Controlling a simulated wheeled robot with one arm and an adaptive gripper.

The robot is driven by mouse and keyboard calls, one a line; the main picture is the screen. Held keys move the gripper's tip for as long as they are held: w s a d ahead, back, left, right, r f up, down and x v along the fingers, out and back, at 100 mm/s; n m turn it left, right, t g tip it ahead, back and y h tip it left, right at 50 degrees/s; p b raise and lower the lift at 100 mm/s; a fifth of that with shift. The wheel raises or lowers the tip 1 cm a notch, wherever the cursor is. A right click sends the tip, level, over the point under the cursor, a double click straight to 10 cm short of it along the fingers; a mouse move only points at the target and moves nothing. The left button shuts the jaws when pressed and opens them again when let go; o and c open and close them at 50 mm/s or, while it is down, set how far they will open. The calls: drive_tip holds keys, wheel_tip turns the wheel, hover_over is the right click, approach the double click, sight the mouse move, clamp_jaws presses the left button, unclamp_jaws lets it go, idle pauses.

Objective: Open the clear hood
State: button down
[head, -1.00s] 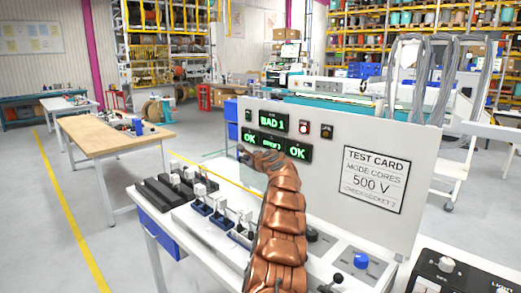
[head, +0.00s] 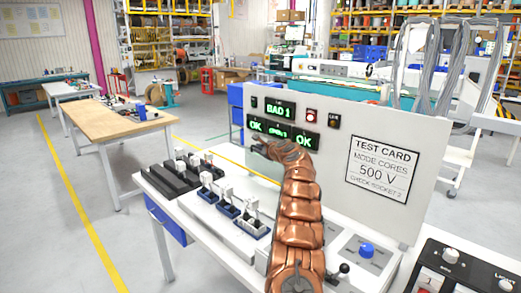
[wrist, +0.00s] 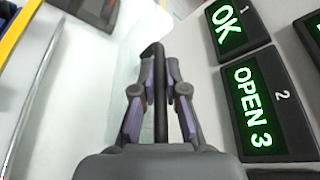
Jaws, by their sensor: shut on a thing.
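The clear hood (wrist: 122,78) shows as a pale, see-through sheet behind and beside my fingers in the wrist view. In the head view only faint greenish edge lines of it show left of the test panel. A dark bar, the hood's handle (wrist: 160,60), runs between my fingers. My gripper (wrist: 160,88) is shut on this bar, with one finger on each side. In the head view my gripper (head: 259,142) is at the end of my copper-coloured arm, just in front of the left OK display; the arm hides part of the bench and hood.
The upright test panel (head: 334,185) carries lit displays and a test card (head: 382,174). Sockets with white plugs (head: 225,202) line the bench (head: 205,235).

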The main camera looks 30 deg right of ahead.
drive_tip(key=c, duration=1.5)
unclamp_jaws()
drive_tip(key=shift+s+a+r, duration=0.1)
drive_tip(key=shift+s+r, duration=0.15)
drive_tip(key=shift+f+v, duration=0.2)
drive_tip(key=shift+v, duration=5.5)
